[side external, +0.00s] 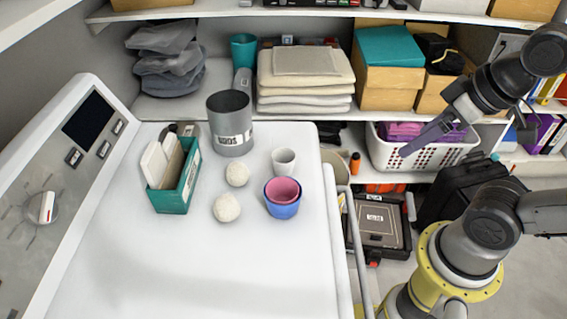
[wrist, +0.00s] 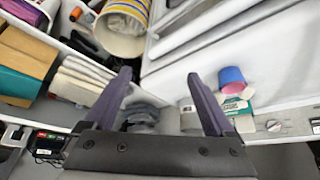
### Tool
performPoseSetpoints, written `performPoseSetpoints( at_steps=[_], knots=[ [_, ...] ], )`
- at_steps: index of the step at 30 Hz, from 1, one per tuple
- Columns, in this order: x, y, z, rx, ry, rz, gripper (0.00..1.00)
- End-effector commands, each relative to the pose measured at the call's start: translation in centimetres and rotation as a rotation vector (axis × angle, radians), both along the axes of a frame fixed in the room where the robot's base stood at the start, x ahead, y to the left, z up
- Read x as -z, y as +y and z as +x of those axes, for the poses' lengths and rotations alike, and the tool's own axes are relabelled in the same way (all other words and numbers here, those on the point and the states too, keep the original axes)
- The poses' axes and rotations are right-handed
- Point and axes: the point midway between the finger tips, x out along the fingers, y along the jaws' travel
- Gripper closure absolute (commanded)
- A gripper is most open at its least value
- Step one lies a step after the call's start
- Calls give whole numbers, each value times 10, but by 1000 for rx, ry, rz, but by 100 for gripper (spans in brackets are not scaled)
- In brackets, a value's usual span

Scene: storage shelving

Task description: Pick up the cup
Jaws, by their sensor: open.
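A small white cup (side external: 284,161) stands upright on the white machine top. Just in front of it is a blue cup (side external: 283,209) with a pink cup (side external: 283,188) inside it. In the wrist view, the blue cup (wrist: 230,74) and pink cup (wrist: 234,88) show small at the right, beyond my right finger. A teal cup (side external: 243,50) stands on the shelf behind. My gripper (side external: 407,151) is open and empty, in the air to the right of the machine, well apart from the cups. Its two purple fingers are spread in the wrist view (wrist: 160,76).
A grey canister (side external: 230,125), a teal box of cards (side external: 176,192) and two pale balls (side external: 227,208) share the machine top. A white basket (side external: 420,152) is behind my gripper. A striped bin (wrist: 122,28) stands beside the machine. The machine's front top is clear.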

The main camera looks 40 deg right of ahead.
Motion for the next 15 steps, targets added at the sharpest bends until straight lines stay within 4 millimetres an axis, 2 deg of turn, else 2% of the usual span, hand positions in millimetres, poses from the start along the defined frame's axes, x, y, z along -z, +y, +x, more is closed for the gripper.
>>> performPoseSetpoints(
  at_steps=[1,3,11,15],
  knots=[
    [0,0,0,0,0,0,22],
    [0,0,0,0,0,0,30],
    [0,0,1,0,-4,0,30],
    [-11,0,18,0,-93,-2,30]
  ],
)
